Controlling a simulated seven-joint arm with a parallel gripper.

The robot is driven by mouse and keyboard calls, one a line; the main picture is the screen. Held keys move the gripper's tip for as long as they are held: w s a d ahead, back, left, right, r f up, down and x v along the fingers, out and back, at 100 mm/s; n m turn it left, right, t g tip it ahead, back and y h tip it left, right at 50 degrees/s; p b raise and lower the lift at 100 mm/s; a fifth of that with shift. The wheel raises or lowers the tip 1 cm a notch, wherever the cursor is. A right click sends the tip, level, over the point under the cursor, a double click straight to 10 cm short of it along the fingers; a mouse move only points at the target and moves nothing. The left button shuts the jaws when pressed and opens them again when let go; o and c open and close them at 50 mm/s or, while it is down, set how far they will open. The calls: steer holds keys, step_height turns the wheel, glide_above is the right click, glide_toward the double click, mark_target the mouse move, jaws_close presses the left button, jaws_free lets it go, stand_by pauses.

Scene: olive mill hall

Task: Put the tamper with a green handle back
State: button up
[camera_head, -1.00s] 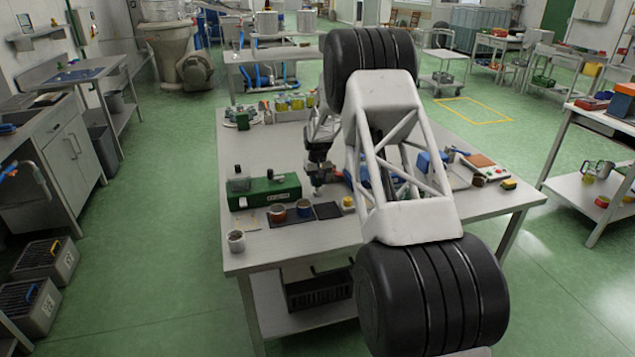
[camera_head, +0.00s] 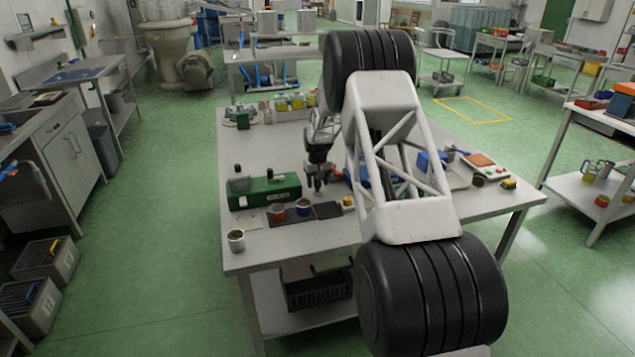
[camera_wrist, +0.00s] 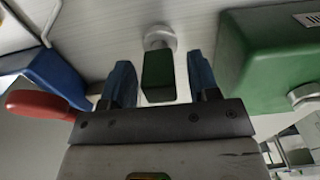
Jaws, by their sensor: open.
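The tamper with a green handle (camera_wrist: 158,76) shows in the wrist view, its round metal base (camera_wrist: 160,37) on the pale table top. My gripper (camera_wrist: 160,62) is open, with one blue finger on each side of the green handle; I cannot tell whether they touch it. In the head view my gripper (camera_head: 319,172) is over the table, just right of a long green stand (camera_head: 280,188) with dark knobs on top. The stand also shows at the right of the wrist view (camera_wrist: 268,55). The tamper is too small to make out well in the head view.
A blue object (camera_wrist: 45,75) with a red handle (camera_wrist: 40,104) lies left of my fingers in the wrist view. Small cups (camera_head: 303,207) stand on dark mats before the stand. A metal cup (camera_head: 236,240) is at the front left corner. Jars (camera_head: 297,101) line the back edge.

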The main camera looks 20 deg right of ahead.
steer(key=shift+r, duration=0.1)
step_height(320, 180, up, 12)
stand_by(0.7)
steer(key=shift+r, duration=0.1)
stand_by(0.4)
